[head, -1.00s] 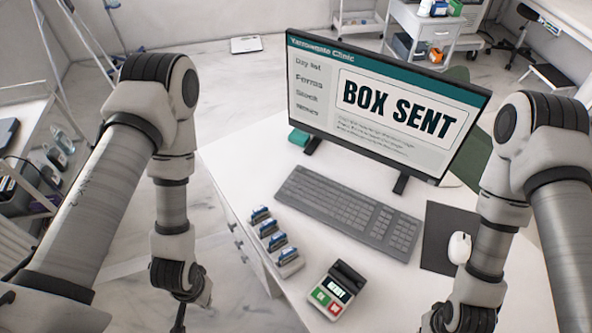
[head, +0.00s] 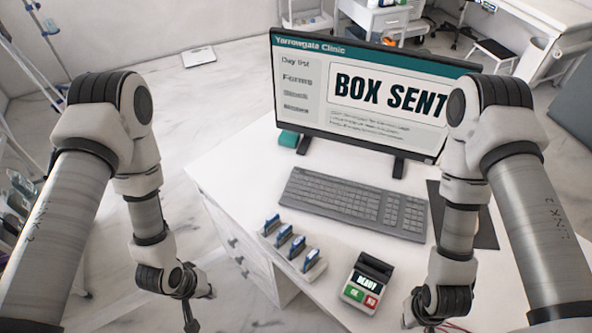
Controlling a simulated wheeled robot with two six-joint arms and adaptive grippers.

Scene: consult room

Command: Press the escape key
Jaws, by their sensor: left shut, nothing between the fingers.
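The dark grey keyboard (head: 355,204) lies flat on the white desk in front of the monitor (head: 365,95). The escape key, at its far left corner, is too small to make out by itself. The monitor reads "BOX SENT". My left gripper (head: 189,318) hangs low at the left of the desk, shut and empty, well apart from the keyboard. My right gripper (head: 432,327) is at the bottom edge, right of the card terminal and nearer me than the keyboard. It is mostly cut off, so its jaws cannot be judged.
A card terminal (head: 366,286) with green and red keys stands nearer me than the keyboard. Several blue-topped stamps (head: 283,234) stand in a row left of it. A dark mouse mat (head: 484,232) is partly behind my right arm. Desk space between keyboard and terminal is clear.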

